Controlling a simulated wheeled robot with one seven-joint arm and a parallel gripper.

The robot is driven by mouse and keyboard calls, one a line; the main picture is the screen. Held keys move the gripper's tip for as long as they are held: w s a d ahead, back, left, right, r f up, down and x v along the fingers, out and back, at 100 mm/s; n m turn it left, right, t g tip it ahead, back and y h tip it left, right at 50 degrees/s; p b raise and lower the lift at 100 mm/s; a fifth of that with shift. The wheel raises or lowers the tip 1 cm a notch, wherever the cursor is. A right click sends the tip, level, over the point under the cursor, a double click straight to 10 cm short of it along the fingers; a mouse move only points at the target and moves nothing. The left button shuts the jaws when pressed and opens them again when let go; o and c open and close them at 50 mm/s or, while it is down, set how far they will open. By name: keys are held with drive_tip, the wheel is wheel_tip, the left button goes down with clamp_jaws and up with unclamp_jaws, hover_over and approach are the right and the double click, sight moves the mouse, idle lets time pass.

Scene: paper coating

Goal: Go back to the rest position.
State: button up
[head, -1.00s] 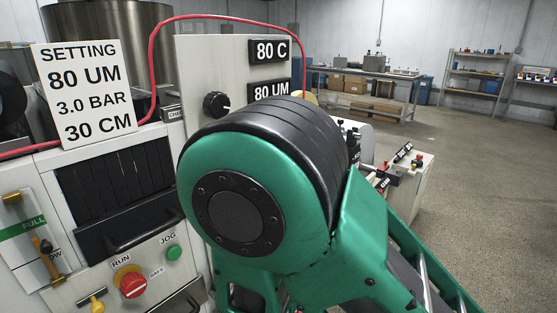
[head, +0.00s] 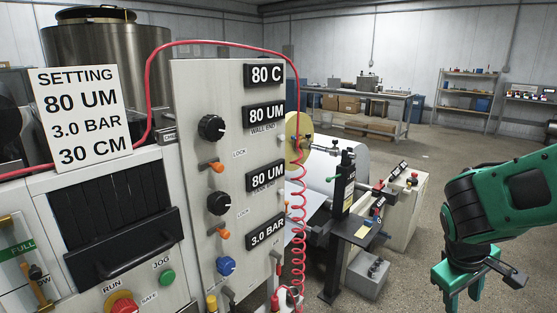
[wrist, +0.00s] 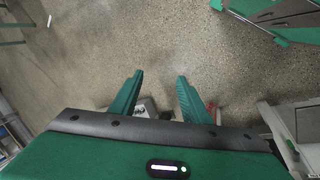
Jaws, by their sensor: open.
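My gripper (wrist: 155,95) shows in the wrist view as two green fingers standing apart, with nothing between them, pointing over the speckled floor. In the head view my green and black arm (head: 500,205) is at the right edge, clear of the machine. The end of my gripper in that view is partly cut off by the bottom edge. The control panel (head: 200,90) stands left of my arm, with readouts of 80 C, 80 UM twice and 3.0 BAR. A setting card (head: 80,117) reads 80 UM, 3.0 BAR, 30 CM.
A red coiled hose (head: 298,220) hangs beside the panel. A black stand (head: 343,195) and a grey box (head: 367,275) are between the panel and my arm. A white roll (head: 325,165) is behind the stand. Open floor (head: 440,150) lies beyond.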

drive_tip(key=s+r+m+g+y, duration=0.1)
drive_tip(key=s+r+m+y, duration=0.3)
drive_tip(key=s+m, duration=0.5)
drive_tip(key=s+r, duration=0.1)
drive_tip(key=s, duration=0.5)
drive_tip(key=shift+d+r+m+g, duration=0.2)
drive_tip(key=shift+d+m+g, duration=0.1)
drive_tip(key=shift+m, duration=0.1)
drive_tip(key=shift+w, duration=0.1)
drive_tip(key=shift+w+f, duration=0.25)
drive_tip(key=shift+w, duration=0.4)
